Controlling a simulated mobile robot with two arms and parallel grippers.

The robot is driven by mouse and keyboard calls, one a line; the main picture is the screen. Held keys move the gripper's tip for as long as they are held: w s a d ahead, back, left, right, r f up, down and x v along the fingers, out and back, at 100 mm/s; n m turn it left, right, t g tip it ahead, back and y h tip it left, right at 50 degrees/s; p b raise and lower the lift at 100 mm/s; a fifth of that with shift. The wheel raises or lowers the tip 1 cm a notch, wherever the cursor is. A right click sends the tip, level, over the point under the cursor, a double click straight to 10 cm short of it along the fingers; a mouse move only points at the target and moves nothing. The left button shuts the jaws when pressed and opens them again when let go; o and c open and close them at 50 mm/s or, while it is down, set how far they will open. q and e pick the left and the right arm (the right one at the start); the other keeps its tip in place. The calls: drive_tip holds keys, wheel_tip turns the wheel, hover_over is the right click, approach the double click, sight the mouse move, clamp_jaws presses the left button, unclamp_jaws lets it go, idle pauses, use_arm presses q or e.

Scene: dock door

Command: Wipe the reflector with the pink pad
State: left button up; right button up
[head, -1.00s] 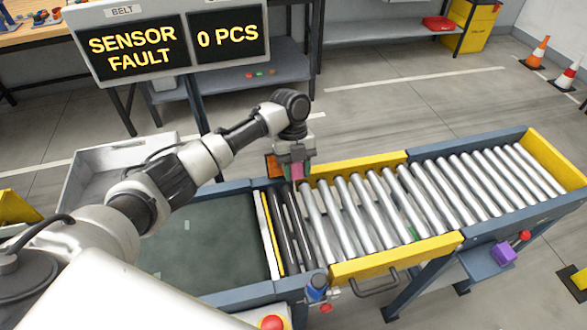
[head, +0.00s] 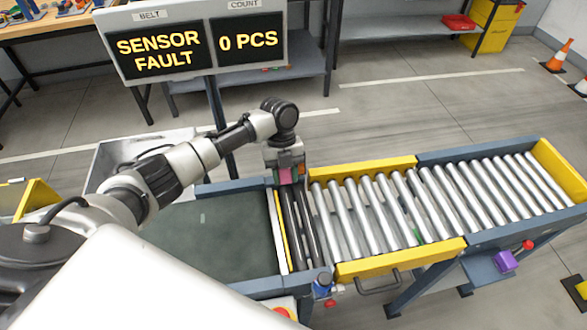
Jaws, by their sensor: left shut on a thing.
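My left gripper (head: 285,173) is over the far rail, near where the dark belt meets the rollers. It is shut on the pink pad (head: 285,176), which shows as a small pink patch between the fingers. A small orange piece (head: 300,168), which looks like the reflector, shows just beside the pad at the far rail. The gripper partly hides it. I cannot tell whether the pad touches it. My right gripper is not in view.
The belt display (head: 195,45) reads "SENSOR FAULT" and "0 PCS". The dark belt (head: 210,235) is clear. The roller conveyor (head: 440,205) has yellow and blue rails, with a green bit (head: 418,236) between rollers. A blue fitting (head: 323,281) sits on the near rail. A purple box (head: 505,261) is at the right.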

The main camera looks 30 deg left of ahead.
use_arm(q)
drive_tip(key=shift+s+a+r, duration=0.1)
drive_tip(key=shift+s+a, duration=0.1)
drive_tip(key=shift+a, duration=0.2)
drive_tip(key=shift+w+r+p, duration=0.1)
drive_tip(key=shift+r+p, duration=0.25)
drive_tip(key=shift+p, duration=0.15)
drive_tip(key=shift+w+d+f+b, duration=0.15)
drive_tip(key=shift+w+d+b, duration=0.25)
drive_tip(key=shift+d, duration=0.2)
drive_tip(key=shift+w+d+b, duration=0.35)
drive_tip(key=shift+w+d, duration=0.35)
drive_tip(key=shift+d, duration=0.2)
drive_tip(key=shift+w+d+b, duration=0.7)
drive_tip(key=shift+d+b, duration=0.05)
drive_tip(key=shift+d, duration=0.1)
drive_tip(key=shift+s+a+r+p, duration=0.2)
drive_tip(key=shift+s+a+p, duration=0.15)
drive_tip(key=shift+p, duration=0.65)
drive_tip(key=shift+s+a+f+p, duration=0.1)
drive_tip(key=shift+s+a+p, duration=0.4)
drive_tip(key=shift+a, duration=0.25)
